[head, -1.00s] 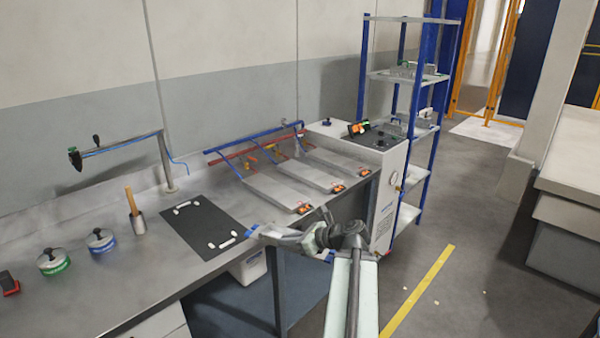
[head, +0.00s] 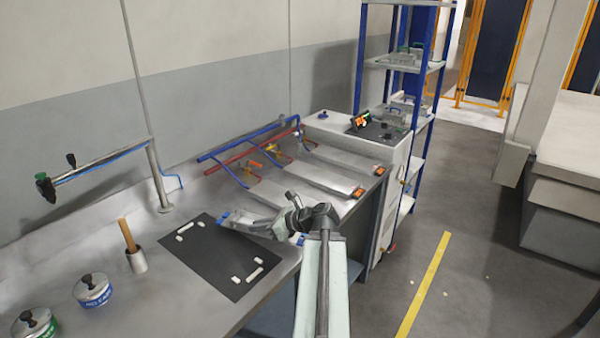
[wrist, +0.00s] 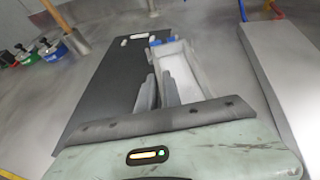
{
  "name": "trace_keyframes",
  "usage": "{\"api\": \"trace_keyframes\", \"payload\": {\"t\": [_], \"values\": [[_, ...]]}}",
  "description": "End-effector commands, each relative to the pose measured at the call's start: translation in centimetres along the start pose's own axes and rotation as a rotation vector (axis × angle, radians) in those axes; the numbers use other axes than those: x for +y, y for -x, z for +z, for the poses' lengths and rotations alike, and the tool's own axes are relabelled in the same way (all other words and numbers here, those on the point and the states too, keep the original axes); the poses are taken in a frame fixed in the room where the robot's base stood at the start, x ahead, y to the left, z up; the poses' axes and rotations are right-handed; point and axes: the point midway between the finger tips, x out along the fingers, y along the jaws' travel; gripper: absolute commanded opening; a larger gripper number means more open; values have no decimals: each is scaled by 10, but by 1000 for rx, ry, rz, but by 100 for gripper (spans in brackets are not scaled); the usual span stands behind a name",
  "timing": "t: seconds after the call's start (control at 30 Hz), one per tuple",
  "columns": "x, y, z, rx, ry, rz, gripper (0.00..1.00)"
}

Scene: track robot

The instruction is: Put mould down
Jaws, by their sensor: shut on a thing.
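The mould is a light grey, shallow tray-like piece with blue bits at its end; it shows in the wrist view (wrist: 188,78) and partly in the head view (head: 246,222). My gripper (wrist: 158,84) is shut on its near left side. In the head view my gripper (head: 275,226) and the mould are at the right edge of a black mat (head: 205,256). The mat has white marks near its corners and also shows in the wrist view (wrist: 105,92). The mould appears above the bench; its height is hard to tell. My arm hides part of it.
Grey plates (head: 325,178) with orange-tipped ends lie right of the mat, by blue and red pipes. A pot with a wooden handle (head: 137,260) and lidded tins (head: 92,290) stand left. A control cabinet (head: 385,150) and blue shelf (head: 405,65) are behind. Floor is open at right.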

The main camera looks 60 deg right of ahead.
Motion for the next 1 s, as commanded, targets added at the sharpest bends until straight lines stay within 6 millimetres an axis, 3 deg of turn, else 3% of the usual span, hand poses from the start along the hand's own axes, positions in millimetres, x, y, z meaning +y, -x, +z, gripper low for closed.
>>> {"api": "trace_keyframes", "payload": {"t": [0.37, 0.53, 0.77, 1.0], "values": [[5, -7, 4, -2, 7, 15, 0], [-11, -4, 7, -3, 3, 1, 0], [-70, 16, 10, -3, -16, -59, 0], [-158, 56, 8, -3, -45, -155, 0]]}}
